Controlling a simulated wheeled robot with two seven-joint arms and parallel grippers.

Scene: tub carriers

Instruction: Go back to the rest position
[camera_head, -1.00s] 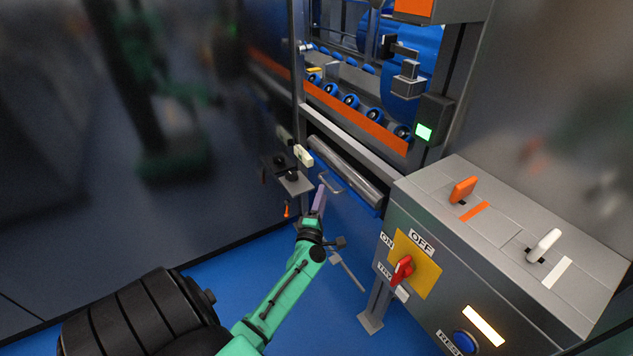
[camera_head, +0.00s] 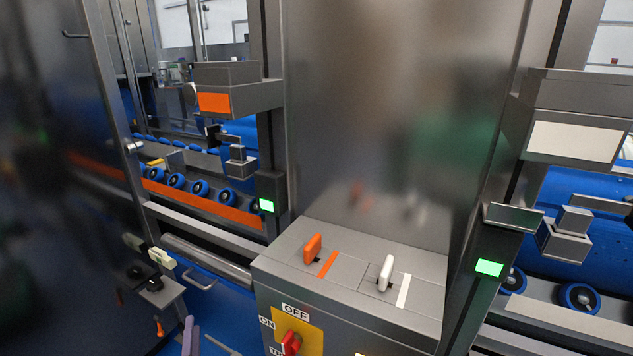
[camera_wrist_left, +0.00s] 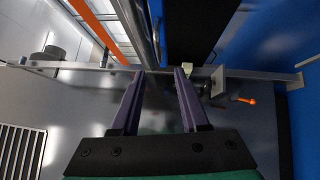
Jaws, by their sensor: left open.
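My left gripper (camera_head: 189,336) shows only as purple fingers at the bottom edge of the head view, at the lower left. In the left wrist view its two purple fingers (camera_wrist_left: 159,72) are spread apart with nothing between them. They are near a small bracket (camera_wrist_left: 212,86) with an orange-tipped part; I cannot tell the exact distance. The rest of my left arm is out of the head view. My right gripper is in neither view.
A grey control box (camera_head: 350,300) with an orange lever (camera_head: 312,247), a white lever (camera_head: 386,272) and a red switch (camera_head: 290,343) stands at the centre. Conveyors with blue rollers (camera_head: 200,188) lie behind glass on both sides. A drawer handle (camera_head: 200,280) is near my left gripper.

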